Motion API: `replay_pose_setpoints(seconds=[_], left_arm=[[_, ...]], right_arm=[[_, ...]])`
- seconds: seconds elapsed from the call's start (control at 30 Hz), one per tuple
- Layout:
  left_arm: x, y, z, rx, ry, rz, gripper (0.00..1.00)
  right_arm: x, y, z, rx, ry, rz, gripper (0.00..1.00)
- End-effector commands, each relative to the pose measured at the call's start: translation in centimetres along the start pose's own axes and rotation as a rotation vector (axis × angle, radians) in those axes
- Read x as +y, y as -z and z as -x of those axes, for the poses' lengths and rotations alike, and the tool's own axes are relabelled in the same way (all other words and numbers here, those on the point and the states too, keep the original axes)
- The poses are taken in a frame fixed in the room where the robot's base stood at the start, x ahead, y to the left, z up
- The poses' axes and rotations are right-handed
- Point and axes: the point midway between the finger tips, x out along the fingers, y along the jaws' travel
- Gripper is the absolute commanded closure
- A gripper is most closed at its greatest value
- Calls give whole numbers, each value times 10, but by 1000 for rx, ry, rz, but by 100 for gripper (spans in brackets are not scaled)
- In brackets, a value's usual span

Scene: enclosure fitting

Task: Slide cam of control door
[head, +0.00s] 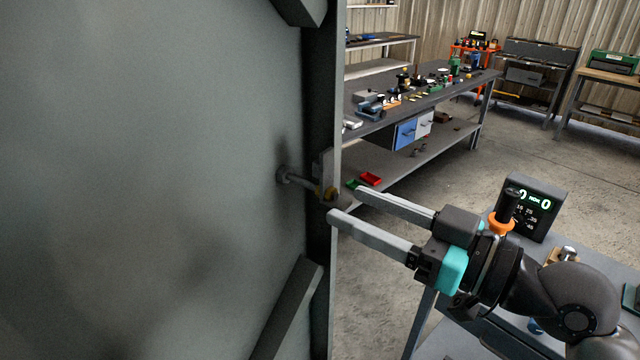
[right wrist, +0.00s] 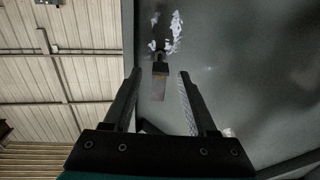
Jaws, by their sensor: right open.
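The control door (head: 150,180) is a large grey panel filling the left of the head view. Near its right edge, a cam (head: 326,170) shows as a small upright grey plate with a brass-coloured part, at the end of a short rod (head: 297,178). My right gripper (head: 344,204) is open and empty, with its fingertips just right of and slightly below the cam. In the right wrist view, the cam (right wrist: 159,88) shows between the two open fingers (right wrist: 160,75), with gaps on both sides. The door (right wrist: 245,60) is behind it. My left gripper is not in view.
A diagonal bar (head: 285,310) crosses the door's lower right. A small table with a display box (head: 540,208) stands under my right arm. A long workbench (head: 440,92) with tools is behind. Open floor (head: 535,155) lies between them.

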Motion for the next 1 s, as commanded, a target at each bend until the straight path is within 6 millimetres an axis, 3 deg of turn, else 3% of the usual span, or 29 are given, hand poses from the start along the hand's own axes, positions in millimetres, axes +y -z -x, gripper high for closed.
replay_pose_setpoints(seconds=[0.2, 0.43, 0.87, 1.0], left_arm=[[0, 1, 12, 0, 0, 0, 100], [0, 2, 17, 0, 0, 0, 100], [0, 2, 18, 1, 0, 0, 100], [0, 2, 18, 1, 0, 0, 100]], right_arm=[[0, 2, -32, 3, 2, -3, 43], [-1, 0, -56, 0, 1, -2, 43], [-1, -1, -63, -2, 1, 1, 43], [-1, -1, -63, -2, 1, 1, 57]])
